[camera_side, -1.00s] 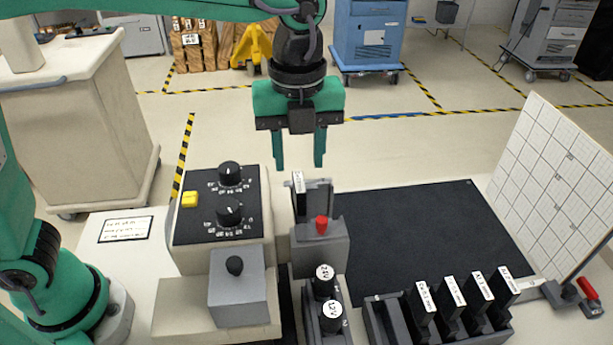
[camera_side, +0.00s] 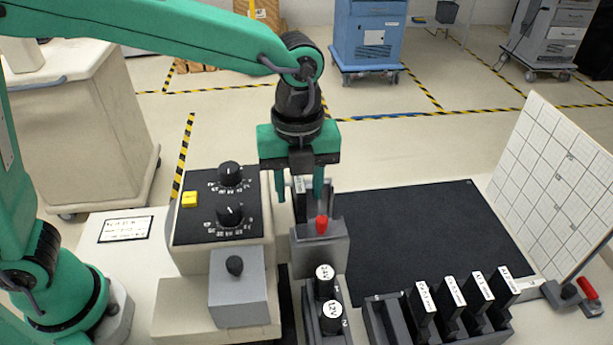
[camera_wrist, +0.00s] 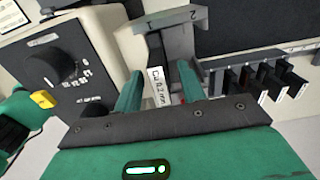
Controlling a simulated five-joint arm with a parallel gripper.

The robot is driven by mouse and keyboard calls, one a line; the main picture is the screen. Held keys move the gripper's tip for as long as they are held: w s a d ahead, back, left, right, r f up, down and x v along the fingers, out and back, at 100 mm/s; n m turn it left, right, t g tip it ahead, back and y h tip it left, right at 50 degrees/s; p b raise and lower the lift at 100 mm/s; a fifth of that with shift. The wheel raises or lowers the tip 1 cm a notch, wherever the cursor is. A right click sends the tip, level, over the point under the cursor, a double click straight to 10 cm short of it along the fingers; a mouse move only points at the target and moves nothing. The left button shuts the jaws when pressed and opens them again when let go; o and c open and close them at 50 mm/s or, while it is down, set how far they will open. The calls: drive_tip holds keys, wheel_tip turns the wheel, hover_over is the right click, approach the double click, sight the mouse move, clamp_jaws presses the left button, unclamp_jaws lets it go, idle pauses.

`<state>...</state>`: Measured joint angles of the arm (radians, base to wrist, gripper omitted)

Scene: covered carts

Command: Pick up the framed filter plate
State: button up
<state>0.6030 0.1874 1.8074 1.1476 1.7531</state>
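A dark framed filter plate with a white label strip (camera_side: 299,185) stands upright in a grey holder (camera_side: 320,246) with a red knob (camera_side: 321,224). In the wrist view the plate's label (camera_wrist: 157,88) shows between my fingers and seems to read "Cu 0.2 mm". My gripper (camera_side: 299,199) points down over the holder, with one finger on each side of the plate. In the wrist view my gripper (camera_wrist: 158,74) is open, with gaps beside the label. I cannot tell whether either finger touches the plate.
Several similar labelled plates (camera_side: 452,300) stand in a rack (camera_side: 388,325) at front right. A dial box (camera_side: 225,212) stands close left of the holder. The dark mat (camera_side: 415,235) is clear; a gridded panel (camera_side: 553,185) stands at right.

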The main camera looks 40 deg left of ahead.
drive_tip(key=shift+c, duration=0.4)
clamp_jaws()
drive_tip(key=shift+r, duration=0.15)
wheel_tip(320, 180, up, 18)
idle(0.9)
idle(0.5)
